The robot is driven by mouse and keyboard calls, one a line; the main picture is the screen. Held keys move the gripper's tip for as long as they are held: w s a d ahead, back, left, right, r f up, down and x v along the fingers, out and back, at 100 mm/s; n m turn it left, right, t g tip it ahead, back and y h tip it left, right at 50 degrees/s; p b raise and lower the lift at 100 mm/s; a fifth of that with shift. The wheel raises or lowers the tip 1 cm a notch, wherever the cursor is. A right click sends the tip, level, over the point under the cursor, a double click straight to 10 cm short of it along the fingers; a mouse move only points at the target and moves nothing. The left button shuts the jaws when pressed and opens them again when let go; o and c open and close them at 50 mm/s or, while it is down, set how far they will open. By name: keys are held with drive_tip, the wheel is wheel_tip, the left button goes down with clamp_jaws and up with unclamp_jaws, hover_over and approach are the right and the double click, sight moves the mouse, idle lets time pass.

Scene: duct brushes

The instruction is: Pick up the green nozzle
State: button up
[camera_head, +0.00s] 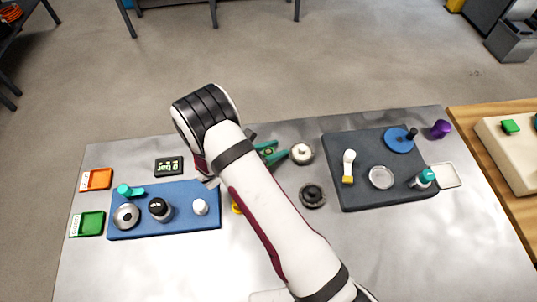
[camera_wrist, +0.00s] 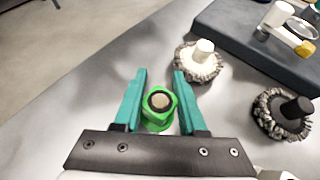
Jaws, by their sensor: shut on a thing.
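The green nozzle (camera_wrist: 158,108) is between my two teal fingers in the wrist view, its round dark opening facing the camera. My gripper (camera_wrist: 160,85) is shut on it, one finger on each side. In the head view my gripper (camera_head: 272,153) is over the middle of the metal table, just left of the white-knobbed brush. My arm hides most of the nozzle there. I cannot tell whether the nozzle touches the table.
A white-knobbed brush (camera_head: 302,153) and a black-knobbed brush (camera_head: 312,195) stand close on the right. A dark mat (camera_head: 358,196) with several parts lies beyond them. A blue mat (camera_head: 125,232) with several parts lies left, beside orange (camera_head: 97,179) and green (camera_head: 87,223) trays.

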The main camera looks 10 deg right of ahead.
clamp_jaws()
drive_tip(key=shift+r, duration=0.15)
